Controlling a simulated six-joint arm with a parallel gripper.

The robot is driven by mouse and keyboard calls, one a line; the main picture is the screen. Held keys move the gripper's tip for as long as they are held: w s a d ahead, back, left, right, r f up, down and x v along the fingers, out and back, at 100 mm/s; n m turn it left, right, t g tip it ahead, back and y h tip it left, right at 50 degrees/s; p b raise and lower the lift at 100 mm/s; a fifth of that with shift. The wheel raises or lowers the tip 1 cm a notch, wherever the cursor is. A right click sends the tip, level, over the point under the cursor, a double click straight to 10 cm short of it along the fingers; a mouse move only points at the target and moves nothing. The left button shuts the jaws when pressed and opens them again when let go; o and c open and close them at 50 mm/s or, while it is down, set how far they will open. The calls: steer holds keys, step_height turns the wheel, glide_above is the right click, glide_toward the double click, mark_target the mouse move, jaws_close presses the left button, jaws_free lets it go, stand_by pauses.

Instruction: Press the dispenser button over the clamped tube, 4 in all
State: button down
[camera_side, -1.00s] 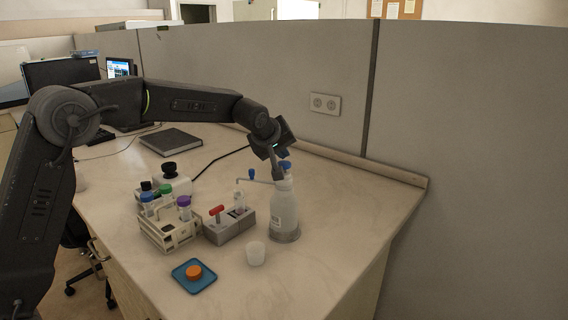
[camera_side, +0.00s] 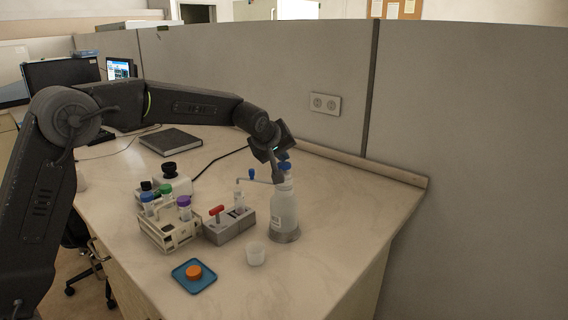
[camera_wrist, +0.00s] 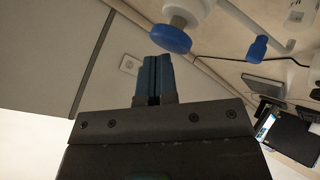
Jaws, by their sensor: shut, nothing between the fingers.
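The white dispenser bottle (camera_side: 284,212) stands upright at the right of the bench. Its blue button (camera_side: 286,166) is on top and also shows in the wrist view (camera_wrist: 170,38). In the wrist view my fingertips (camera_wrist: 154,60) are empty, close beside the button; contact cannot be told.
A cream rack (camera_side: 168,234) with several capped tubes stands left of the clamp block. A dark book (camera_side: 171,141) lies behind. The front right bench is clear.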

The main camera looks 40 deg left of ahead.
mark_target(282, 163)
steer(key=shift+f, duration=0.55)
stand_by(0.6)
steer(key=shift+r, duration=1.25)
steer(key=shift+r, duration=2.55)
step_height(282, 163, up, 4)
steer(key=shift+f, duration=0.1)
stand_by(0.3)
steer(key=shift+f, duration=0.1)
